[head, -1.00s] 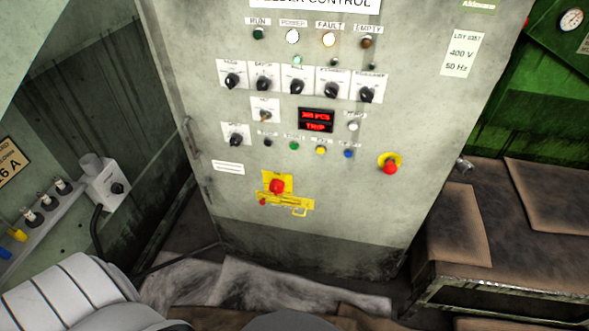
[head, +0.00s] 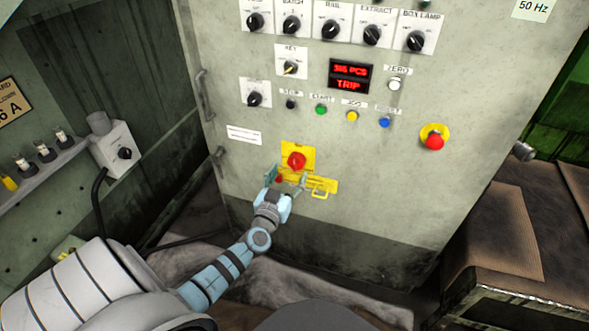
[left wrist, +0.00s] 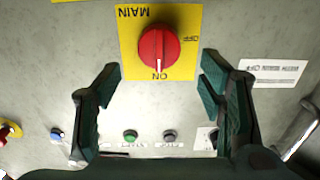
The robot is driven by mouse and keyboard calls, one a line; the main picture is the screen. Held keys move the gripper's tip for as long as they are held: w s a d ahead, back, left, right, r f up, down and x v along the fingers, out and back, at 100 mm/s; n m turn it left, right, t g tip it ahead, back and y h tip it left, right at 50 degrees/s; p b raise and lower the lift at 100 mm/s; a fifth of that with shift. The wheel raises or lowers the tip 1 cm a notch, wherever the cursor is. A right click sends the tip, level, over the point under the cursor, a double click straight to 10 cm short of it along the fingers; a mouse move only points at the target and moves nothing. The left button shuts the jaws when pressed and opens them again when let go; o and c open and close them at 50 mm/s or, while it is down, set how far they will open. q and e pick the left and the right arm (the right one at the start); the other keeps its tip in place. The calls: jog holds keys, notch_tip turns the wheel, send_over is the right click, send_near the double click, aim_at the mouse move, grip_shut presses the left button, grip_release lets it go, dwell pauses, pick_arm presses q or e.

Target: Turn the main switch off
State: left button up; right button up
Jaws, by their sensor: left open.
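The main switch is a red rotary knob (head: 297,160) on a yellow plate (head: 287,149), low on the grey control cabinet. In the left wrist view the knob (left wrist: 158,48) appears upside down, with MAIN, ON and OFF lettering on its plate (left wrist: 127,42). Its white mark points to ON. My left gripper (head: 286,180) is in front of the cabinet, just below the knob in the head view. In the left wrist view its dark fingers (left wrist: 160,75) are spread wide, one to each side of the knob, and hold nothing. My right gripper is not in view.
A yellow hasp (head: 322,186) sits just below the switch plate, partly behind my gripper. A red emergency button (head: 434,141) is to the right. Knobs, small buttons and a red display (head: 350,77) reading TRIP are above. A brown-topped bench (head: 500,210) stands at the right.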

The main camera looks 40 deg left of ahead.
aim_at(294, 165)
pick_arm(q)
jog(key=b+x, duration=0.1)
jog(key=x, duration=0.4)
jog(key=shift+w+f+b, duration=0.15)
jog(key=shift+f+b, duration=0.1)
jog(key=shift+b, duration=0.15)
jog(key=shift+w+a+r, duration=0.15)
jog(key=shift+w, duration=0.15)
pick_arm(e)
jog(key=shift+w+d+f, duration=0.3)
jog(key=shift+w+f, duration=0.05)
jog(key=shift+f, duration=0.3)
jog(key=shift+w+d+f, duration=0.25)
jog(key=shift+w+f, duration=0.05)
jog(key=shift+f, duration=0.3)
pick_arm(q)
jog(key=c, duration=1.1)
jog(key=shift+c, duration=0.2)
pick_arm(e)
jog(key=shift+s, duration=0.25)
